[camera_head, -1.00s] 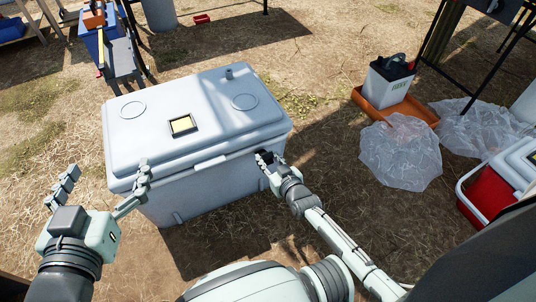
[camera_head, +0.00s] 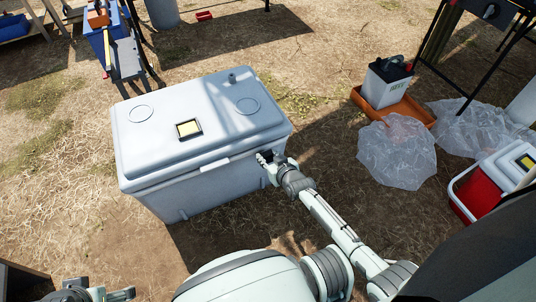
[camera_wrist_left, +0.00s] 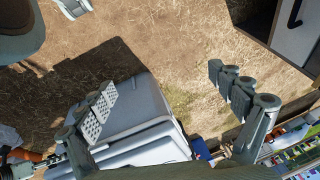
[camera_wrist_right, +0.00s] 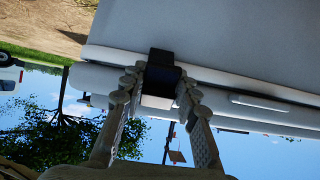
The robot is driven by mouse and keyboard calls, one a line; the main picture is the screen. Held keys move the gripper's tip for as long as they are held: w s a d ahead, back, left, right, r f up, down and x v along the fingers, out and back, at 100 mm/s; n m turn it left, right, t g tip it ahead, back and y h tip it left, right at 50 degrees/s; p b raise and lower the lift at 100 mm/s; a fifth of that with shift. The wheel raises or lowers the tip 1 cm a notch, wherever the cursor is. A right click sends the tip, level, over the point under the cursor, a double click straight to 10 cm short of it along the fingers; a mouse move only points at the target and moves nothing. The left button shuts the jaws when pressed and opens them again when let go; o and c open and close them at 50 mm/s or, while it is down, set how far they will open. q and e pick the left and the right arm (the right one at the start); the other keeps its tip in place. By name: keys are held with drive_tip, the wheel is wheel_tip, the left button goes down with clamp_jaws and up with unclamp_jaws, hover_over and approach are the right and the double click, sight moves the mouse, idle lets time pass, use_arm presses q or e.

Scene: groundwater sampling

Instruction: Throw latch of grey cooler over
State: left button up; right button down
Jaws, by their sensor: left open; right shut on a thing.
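The grey cooler (camera_head: 160,165) stands on the straw-covered ground with its lid down, and a yellow label sits on the lid. My right gripper (camera_head: 266,158) is at the front face near the right corner, just below the lid edge. In the right wrist view its fingers (camera_wrist_right: 161,88) are shut on a dark latch (camera_wrist_right: 160,62) at the lid seam. In the head view the fingers largely hide this latch. My left gripper shows in the left wrist view (camera_wrist_left: 170,100) with fingers wide apart and nothing between them; the cooler (camera_wrist_left: 140,105) is in the background there.
A battery (camera_head: 387,82) stands in an orange tray (camera_head: 407,112) at the right, beside clear plastic bags (camera_head: 397,152). A red and white cooler (camera_head: 480,190) is at the far right. Ground left of the cooler is free.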

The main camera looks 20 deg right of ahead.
drive_tip(key=shift+w+r+g+p, duration=0.3)
drive_tip(key=shift+r+p, duration=0.1)
drive_tip(key=shift+p, duration=0.2)
use_arm(q)
drive_tip(key=shift+w+d+f+p, duration=0.1)
drive_tip(key=shift+w+f+p, duration=0.1)
drive_tip(key=shift+f, duration=1.15)
drive_tip(key=shift+w+d+f+p, duration=0.1)
drive_tip(key=shift+w+f+p, duration=0.1)
drive_tip(key=shift+f, duration=1.15)
use_arm(e)
drive_tip(key=shift+w, duration=0.1)
drive_tip(key=c, duration=1.1)
unclamp_jaws()
drive_tip(key=shift+f, duration=0.15)
drive_tip(key=shift+g, duration=0.3)
drive_tip(key=shift+s, duration=0.35)
drive_tip(key=v, duration=1.1)
drive_tip(key=shift+s+r, duration=0.2)
drive_tip(key=shift+r, duration=0.05)
